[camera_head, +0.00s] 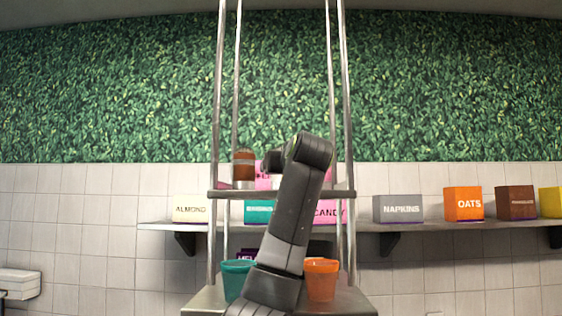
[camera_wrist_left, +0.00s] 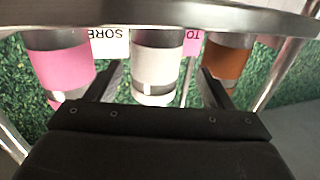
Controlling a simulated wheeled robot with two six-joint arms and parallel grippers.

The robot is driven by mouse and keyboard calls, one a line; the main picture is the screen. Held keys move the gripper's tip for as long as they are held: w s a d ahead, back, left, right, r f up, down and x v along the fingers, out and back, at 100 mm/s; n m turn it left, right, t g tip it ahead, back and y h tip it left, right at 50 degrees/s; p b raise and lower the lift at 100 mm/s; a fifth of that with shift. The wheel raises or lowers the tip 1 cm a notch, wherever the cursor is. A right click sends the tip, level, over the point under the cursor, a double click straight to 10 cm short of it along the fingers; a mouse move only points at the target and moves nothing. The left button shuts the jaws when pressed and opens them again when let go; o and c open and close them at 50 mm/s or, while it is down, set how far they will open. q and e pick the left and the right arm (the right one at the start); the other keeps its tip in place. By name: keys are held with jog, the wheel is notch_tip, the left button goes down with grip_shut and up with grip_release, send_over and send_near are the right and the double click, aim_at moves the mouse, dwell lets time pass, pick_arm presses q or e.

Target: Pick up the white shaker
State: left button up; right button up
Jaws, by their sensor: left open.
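The white shaker (camera_wrist_left: 157,68) is in the middle of the left wrist view, which looks upside down. My left gripper (camera_wrist_left: 160,78) is open, with one finger to either side of the shaker in that picture. Gaps show between the fingers and the shaker, and I cannot tell whether it is fully between them. In the head view my left gripper (camera_head: 273,161) is at the upper shelf of the metal rack, and my arm hides most of that spot. I cannot make out the white shaker there. My right gripper is not in view.
A pink shaker (camera_wrist_left: 62,68) and a brown shaker (camera_wrist_left: 226,60) stand on either side of the white one. The rack's shelf edge (camera_head: 225,194) and poles (camera_head: 216,100) are close to my arm. Teal (camera_head: 236,281) and orange cups (camera_head: 321,282) stand below.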

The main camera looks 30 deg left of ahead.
pick_arm(q)
jog(key=shift+w+a+r, duration=0.1)
jog(key=shift+w+r, duration=0.05)
jog(key=shift+w+a+p, duration=0.1)
jog(key=shift+w+p, duration=0.05)
jog(key=shift+p, duration=0.25)
jog(key=p+x, duration=0.3)
jog(key=shift+w+a, duration=0.1)
jog(key=shift+w, duration=0.35)
jog(key=shift+w+a+f+p, duration=0.35)
jog(key=shift+w+a+p, duration=0.1)
jog(key=shift+p, duration=0.15)
jog(key=shift+c, duration=0.4)
jog(key=c, duration=1)
jog(key=shift+c, duration=0.2)
jog(key=shift+r, duration=0.15)
